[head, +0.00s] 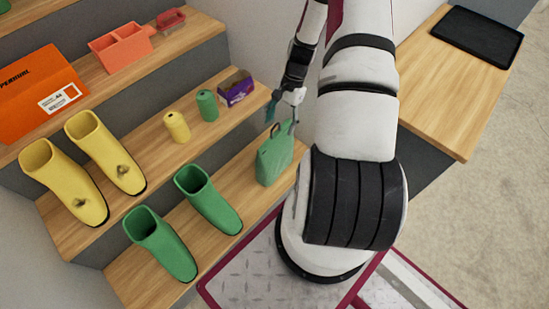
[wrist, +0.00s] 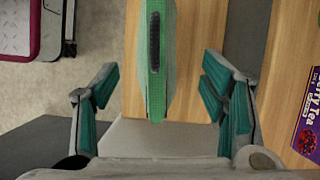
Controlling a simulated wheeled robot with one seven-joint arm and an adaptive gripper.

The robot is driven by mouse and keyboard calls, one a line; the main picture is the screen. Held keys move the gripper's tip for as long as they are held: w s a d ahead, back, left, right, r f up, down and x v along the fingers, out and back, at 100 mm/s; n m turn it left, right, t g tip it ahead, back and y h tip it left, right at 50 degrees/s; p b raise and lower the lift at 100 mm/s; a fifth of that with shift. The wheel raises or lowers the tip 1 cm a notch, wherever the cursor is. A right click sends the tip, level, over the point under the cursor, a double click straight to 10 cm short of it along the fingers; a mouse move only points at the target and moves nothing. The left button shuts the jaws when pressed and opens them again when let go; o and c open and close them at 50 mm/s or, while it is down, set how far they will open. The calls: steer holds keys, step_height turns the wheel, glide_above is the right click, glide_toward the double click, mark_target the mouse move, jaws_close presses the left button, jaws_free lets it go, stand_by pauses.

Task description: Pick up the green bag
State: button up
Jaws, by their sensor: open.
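The green bag (head: 274,160) stands upright on the lower wooden step in the head view, with its handle at the top. In the wrist view the bag (wrist: 165,80) is seen from above as a narrow green shape with a dark slot, at the top middle. My gripper (head: 283,110) is just above and behind the bag in the head view. In the wrist view my gripper (wrist: 160,95) is open, with one finger on each side and the bag's near end between them. No finger touches the bag there.
Green boots (head: 160,242) stand left of the bag on the same step. Yellow boots (head: 105,150), a yellow roll (head: 177,127), a green roll (head: 207,105) and a purple tea box (head: 236,88) are on the step above. A black tray (head: 477,37) lies on the right wooden surface.

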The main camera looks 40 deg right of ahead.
mark_target(278, 132)
steer(key=b+x, duration=0.2)
steer(key=x, duration=0.4)
steer(key=shift+s+f+b, duration=0.15)
steer(key=shift+f+b, duration=0.1)
steer(key=shift+b, duration=0.1)
steer(key=shift+r, duration=0.1)
jaws_close()
